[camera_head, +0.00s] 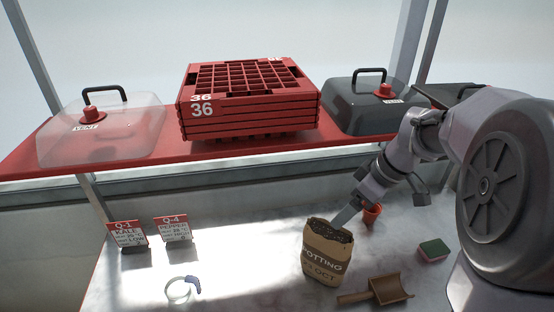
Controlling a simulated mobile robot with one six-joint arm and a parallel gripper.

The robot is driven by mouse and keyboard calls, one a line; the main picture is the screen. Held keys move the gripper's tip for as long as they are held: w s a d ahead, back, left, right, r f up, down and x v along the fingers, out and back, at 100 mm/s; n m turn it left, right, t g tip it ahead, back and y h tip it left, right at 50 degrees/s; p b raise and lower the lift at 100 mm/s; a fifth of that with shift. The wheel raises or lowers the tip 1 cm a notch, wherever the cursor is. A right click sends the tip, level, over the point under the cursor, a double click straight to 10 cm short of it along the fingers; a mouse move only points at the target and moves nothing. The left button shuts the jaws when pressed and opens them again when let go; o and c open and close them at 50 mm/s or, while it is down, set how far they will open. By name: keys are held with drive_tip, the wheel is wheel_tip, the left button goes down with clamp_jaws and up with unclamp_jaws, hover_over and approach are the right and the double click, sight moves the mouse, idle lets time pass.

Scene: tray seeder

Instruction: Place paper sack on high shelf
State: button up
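The paper sack (322,262) is brown, printed "POTTING", open at the top and full of dark soil. It stands upright on the pale bench. My gripper (346,214) reaches down from the right to the sack's upper right rim. One flat grey finger shows there, overlapping the rim; the other cannot be made out, so I cannot tell whether it grips the sack. The high shelf (40,158) is a red board running above the back of the bench.
On the shelf stand a clear vent dome (140,125), a stack of red seed trays (250,122) and a dark vent dome (350,118). Narrow gaps separate them. On the bench are a scoop (388,289), sponge (433,250), red pot (372,214), label cards (127,236) and a ring clamp (178,291).

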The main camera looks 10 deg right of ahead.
sight(324, 237)
drive_tip(key=shift+n, duration=0.7)
drive_tip(key=b+x, duration=0.1)
drive_tip(key=x, duration=0.3)
drive_tip(key=d+b+x, duration=0.1)
drive_tip(key=b+x, duration=0.1)
drive_tip(key=x, duration=0.2)
drive_tip(key=d+b+x, duration=0.1)
drive_tip(key=x, duration=0.4)
drive_tip(key=shift+w+d+f+b, duration=0.15)
drive_tip(key=shift+w+d+b, duration=0.1)
drive_tip(key=shift+b, duration=0.1)
drive_tip(key=b+x, duration=0.1)
drive_tip(key=x, duration=0.3)
drive_tip(key=b+x, duration=0.1)
drive_tip(key=shift+a+f+b, duration=0.3)
drive_tip(key=shift+a, duration=0.2)
drive_tip(key=shift+r, duration=0.1)
drive_tip(key=shift+f+b, duration=0.25)
drive_tip(key=shift+b, duration=0.15)
clamp_jaws()
